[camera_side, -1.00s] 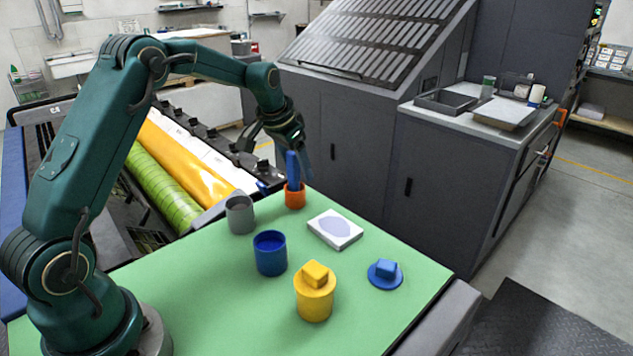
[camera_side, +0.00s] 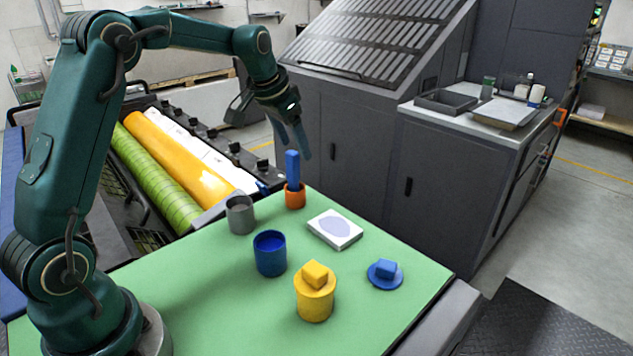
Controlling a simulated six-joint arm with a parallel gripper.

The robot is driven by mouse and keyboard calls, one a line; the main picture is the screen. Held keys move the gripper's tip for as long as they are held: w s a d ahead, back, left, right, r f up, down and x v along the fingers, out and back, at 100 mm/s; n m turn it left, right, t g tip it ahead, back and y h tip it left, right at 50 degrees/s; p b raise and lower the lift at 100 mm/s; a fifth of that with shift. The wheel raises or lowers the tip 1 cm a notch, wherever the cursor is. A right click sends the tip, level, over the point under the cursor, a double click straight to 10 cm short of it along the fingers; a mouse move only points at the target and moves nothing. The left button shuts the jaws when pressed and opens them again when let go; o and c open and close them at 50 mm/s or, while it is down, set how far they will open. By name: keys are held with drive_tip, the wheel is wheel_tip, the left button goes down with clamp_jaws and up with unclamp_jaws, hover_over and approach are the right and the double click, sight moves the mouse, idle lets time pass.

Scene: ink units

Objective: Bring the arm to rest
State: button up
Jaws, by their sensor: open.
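My gripper (camera_side: 293,148) hangs open and empty at the back of the green table (camera_side: 200,300), just above the blue stick. The blue stick (camera_side: 292,168) stands upright in the orange cup (camera_side: 295,196), apart from the fingers as far as I can tell. A grey cup (camera_side: 240,215) stands to the left of it. An open blue cup (camera_side: 270,254) with blue inside stands in the middle. A yellow cup (camera_side: 315,300) has a yellow lid with a block-shaped knob on top. A blue lid (camera_side: 385,275) with a blue knob lies on the table at right. A white pad (camera_side: 335,229) with a pale violet oval lies behind.
A dark grey cabinet (camera_side: 350,150) stands close behind the table. Rollers with green and orange sheets (camera_side: 180,160) lie beyond the left edge. The front and left of the green table are clear.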

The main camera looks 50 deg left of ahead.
drive_tip(key=s+d+r+m+t, duration=0.1)
drive_tip(key=s+d+r+t, duration=0.1)
drive_tip(key=s+d+r, duration=0.8)
drive_tip(key=s+d+f, duration=0.2)
drive_tip(key=s+f, duration=0.2)
drive_tip(key=s, duration=0.3)
drive_tip(key=s+d+f+n+g+h, duration=0.1)
drive_tip(key=s+f, duration=0.3)
drive_tip(key=s, duration=0.4)
drive_tip(key=shift+d+f, duration=0.2)
drive_tip(key=shift+d, duration=0.25)
